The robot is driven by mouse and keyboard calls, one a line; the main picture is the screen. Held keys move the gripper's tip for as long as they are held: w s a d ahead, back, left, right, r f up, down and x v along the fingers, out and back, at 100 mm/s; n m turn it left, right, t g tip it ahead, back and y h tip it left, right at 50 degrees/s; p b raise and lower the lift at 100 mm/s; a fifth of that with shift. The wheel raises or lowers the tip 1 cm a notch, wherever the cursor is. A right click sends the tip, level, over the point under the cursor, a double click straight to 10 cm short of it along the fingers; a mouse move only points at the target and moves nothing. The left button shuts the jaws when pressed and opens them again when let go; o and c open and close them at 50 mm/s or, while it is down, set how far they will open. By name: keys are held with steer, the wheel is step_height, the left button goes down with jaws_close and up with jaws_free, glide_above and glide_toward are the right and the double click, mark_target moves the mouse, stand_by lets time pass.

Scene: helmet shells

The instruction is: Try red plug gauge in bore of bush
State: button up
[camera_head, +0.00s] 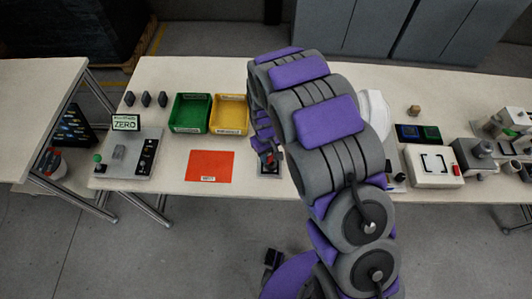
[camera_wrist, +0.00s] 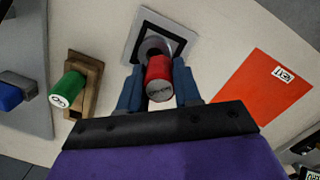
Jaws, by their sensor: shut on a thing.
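The red plug gauge (camera_wrist: 159,72) stands between the two blue fingers of my gripper (camera_wrist: 158,88), which is shut on its red handle. Its grey end face points toward the wrist camera. The grey round bush (camera_wrist: 154,45) sits on a dark and light square plate (camera_wrist: 142,20), right behind the far end of the gauge. I cannot tell whether the gauge tip is inside the bore or just above it, as the handle hides it. In the head view my gripper (camera_head: 266,150) is over the same plate (camera_head: 270,172), partly hidden by my arm.
A green plug gauge (camera_wrist: 67,88) rests in a wooden holder (camera_wrist: 86,84) beside the plate. An orange-red mat (camera_head: 210,165) lies to its left in the head view. Green (camera_head: 190,112) and yellow (camera_head: 229,113) bins stand behind. A white switch box (camera_head: 432,167) stands at right.

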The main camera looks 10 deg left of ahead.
steer(key=shift+d+r, duration=0.2)
steer(key=shift+d, duration=0.6)
steer(key=shift+d+r, duration=0.2)
steer(key=shift+d, duration=0.6)
steer(key=shift+a+f+p, duration=0.15)
steer(key=shift+a+p, duration=0.15)
steer(key=shift+a, duration=0.75)
stand_by(0.4)
steer(key=shift+d+f, duration=0.15)
steer(key=shift+d, duration=0.05)
steer(key=shift+a+f, duration=0.15)
steer(key=shift+f, duration=0.1)
stand_by(0.4)
steer(key=shift+f, duration=0.55)
stand_by(0.6)
steer(key=shift+r, duration=0.15)
stand_by(0.8)
steer(key=shift+r+p, duration=0.85)
steer(key=shift+r, duration=2)
